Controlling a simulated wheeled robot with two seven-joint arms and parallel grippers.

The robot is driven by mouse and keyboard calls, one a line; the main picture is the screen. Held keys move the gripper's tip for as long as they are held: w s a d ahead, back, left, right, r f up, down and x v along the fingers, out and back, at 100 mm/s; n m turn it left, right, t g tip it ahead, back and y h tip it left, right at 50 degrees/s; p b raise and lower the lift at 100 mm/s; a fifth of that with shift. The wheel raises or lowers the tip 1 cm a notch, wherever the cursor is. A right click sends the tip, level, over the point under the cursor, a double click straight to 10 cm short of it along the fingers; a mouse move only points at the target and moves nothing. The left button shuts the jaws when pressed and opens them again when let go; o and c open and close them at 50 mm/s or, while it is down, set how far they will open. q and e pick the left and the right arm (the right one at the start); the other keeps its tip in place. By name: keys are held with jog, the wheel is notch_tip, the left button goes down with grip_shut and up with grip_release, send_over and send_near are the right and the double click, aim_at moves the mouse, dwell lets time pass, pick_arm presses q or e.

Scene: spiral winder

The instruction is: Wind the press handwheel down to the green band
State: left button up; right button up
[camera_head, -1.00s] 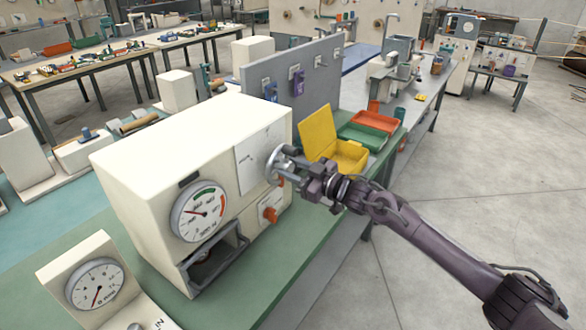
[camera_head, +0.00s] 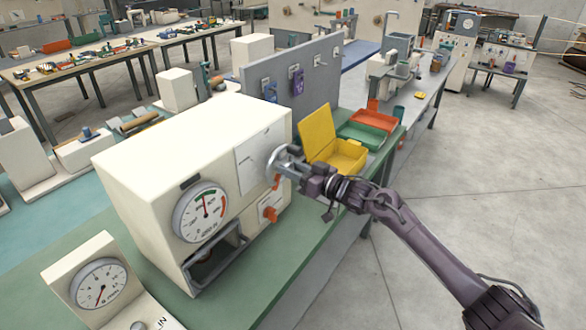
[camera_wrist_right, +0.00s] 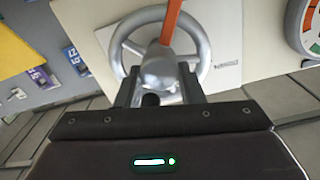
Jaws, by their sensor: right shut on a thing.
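The press (camera_head: 150,170) is a cream box on the green bench. Its round gauge (camera_head: 202,213) has a red needle pointing almost straight up, with its tip close to the green band (camera_head: 208,191); I cannot tell whether it lies inside the band. An orange arc follows on the right. The grey handwheel (camera_head: 275,160) is on the press's right face and shows in the right wrist view (camera_wrist_right: 203,45). My right gripper (camera_head: 292,170) is shut on the handwheel's grey knob (camera_wrist_right: 158,70), in front of the rim. My left gripper is out of view.
An open yellow box (camera_head: 345,158), a green tray (camera_head: 366,137) and an orange tray (camera_head: 374,119) stand behind my right gripper. A smaller gauge (camera_head: 100,284) stands at lower left. Floor to the right is clear.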

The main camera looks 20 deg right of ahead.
jog(key=o, duration=1)
jog(key=shift+d, duration=0.1)
jog(key=b+v, duration=0.2)
jog(key=v, duration=0.5)
jog(key=shift+s+d, duration=0.2)
jog(key=shift+s, duration=0.1)
